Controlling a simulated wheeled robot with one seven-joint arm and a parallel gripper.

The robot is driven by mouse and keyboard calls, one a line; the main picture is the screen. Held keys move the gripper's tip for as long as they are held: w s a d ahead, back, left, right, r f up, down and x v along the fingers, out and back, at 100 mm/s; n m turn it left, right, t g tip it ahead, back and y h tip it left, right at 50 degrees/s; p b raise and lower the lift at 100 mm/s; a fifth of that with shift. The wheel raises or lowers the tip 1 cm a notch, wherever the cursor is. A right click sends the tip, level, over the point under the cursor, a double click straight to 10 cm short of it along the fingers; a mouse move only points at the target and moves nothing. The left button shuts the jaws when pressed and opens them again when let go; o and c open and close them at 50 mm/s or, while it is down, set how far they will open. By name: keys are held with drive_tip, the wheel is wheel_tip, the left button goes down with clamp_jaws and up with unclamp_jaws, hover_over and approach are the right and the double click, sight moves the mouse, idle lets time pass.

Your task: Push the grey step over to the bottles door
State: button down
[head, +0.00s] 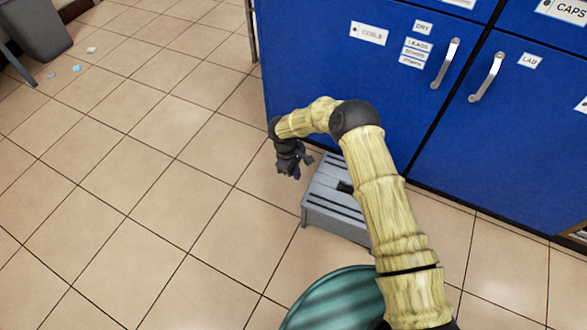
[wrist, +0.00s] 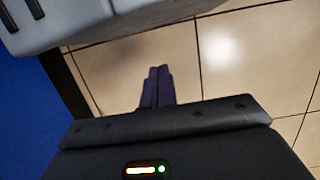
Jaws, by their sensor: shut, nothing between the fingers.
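The grey step (head: 333,213) stands on the tiled floor close in front of the blue cabinets, partly hidden behind my arm. Its edge also shows at the top left of the wrist view (wrist: 110,22). My gripper (head: 295,173) is just left of the step, pointing down near the floor, with a gap between them. In the wrist view the two fingers (wrist: 157,86) lie together with nothing between them. I cannot make out a label reading bottles on any door in view.
Blue cabinet doors (head: 320,75) with handles stand behind the step, with labels such as DRY, LAB and CAPS. A teal round object (head: 335,300) is at the bottom. A grey bin (head: 38,28) and small litter (head: 77,68) lie far left.

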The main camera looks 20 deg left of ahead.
drive_tip(key=shift+s+d+f+b, duration=0.1)
drive_tip(key=shift+d+f+b, duration=0.35)
drive_tip(key=shift+d, duration=0.3)
drive_tip(key=shift+s+d+f+b, duration=0.1)
drive_tip(key=shift+d+f+b, duration=0.2)
drive_tip(key=shift+d+b, duration=0.4)
drive_tip(key=shift+d+f+b, duration=0.35)
drive_tip(key=shift+d+b, duration=0.05)
drive_tip(key=shift+d, duration=0.45)
drive_tip(key=shift+d, duration=0.1)
